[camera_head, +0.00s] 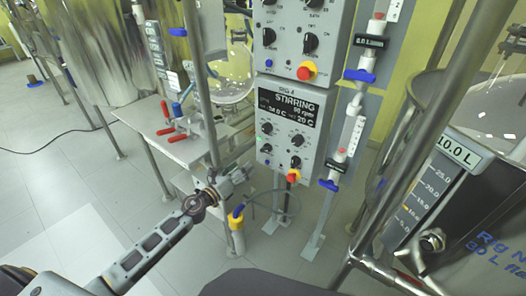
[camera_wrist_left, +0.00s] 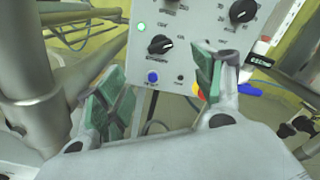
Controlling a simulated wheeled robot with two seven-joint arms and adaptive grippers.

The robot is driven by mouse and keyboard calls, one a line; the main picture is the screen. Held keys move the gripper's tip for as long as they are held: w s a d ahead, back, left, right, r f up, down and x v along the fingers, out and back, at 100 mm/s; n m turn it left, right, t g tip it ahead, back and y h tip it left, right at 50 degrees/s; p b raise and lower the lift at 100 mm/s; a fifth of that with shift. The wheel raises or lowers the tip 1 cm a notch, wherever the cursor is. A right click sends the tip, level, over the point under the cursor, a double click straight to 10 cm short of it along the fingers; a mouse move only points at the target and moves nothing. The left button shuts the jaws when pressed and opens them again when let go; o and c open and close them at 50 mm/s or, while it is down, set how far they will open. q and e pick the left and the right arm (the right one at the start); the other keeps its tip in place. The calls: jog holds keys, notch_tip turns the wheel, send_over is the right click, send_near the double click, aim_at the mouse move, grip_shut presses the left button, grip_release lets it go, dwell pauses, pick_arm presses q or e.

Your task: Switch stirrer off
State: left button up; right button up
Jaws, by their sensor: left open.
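The control box labelled "STIRRING" (camera_head: 288,130) is grey with a lit dark display, several black knobs and a small green light. In the left wrist view the same box (camera_wrist_left: 192,45) shows a lit green light (camera_wrist_left: 141,27), a black knob (camera_wrist_left: 160,45) and a blue button (camera_wrist_left: 152,77). A red and yellow stop button (camera_head: 293,175) sits at the box's bottom edge; the right finger partly hides it in the left wrist view (camera_wrist_left: 197,92). My left gripper (camera_wrist_left: 155,88) is open and empty, with green pads facing the box's lower part. My right gripper is not in view.
A second grey box (camera_head: 298,40) with its own red stop button is above. Valve columns (camera_head: 348,135) stand right of the box. A small bench with red clamps (camera_head: 172,127) is at left.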

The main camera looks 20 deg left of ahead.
pick_arm(q)
jog(key=shift+w, duration=0.1)
send_near(263, 150)
jog(key=shift+x, duration=1.5)
jog(key=shift+p+x, duration=0.4)
jog(key=shift+x, duration=1.8)
jog(key=shift+w+d, duration=0.35)
jog(key=shift+w, duration=0.2)
jog(key=shift+w+d, duration=0.1)
jog(key=shift+w, duration=0.35)
pick_arm(e)
jog(key=shift+d+f, duration=0.15)
jog(key=shift+f, duration=0.45)
jog(key=shift+s, duration=0.1)
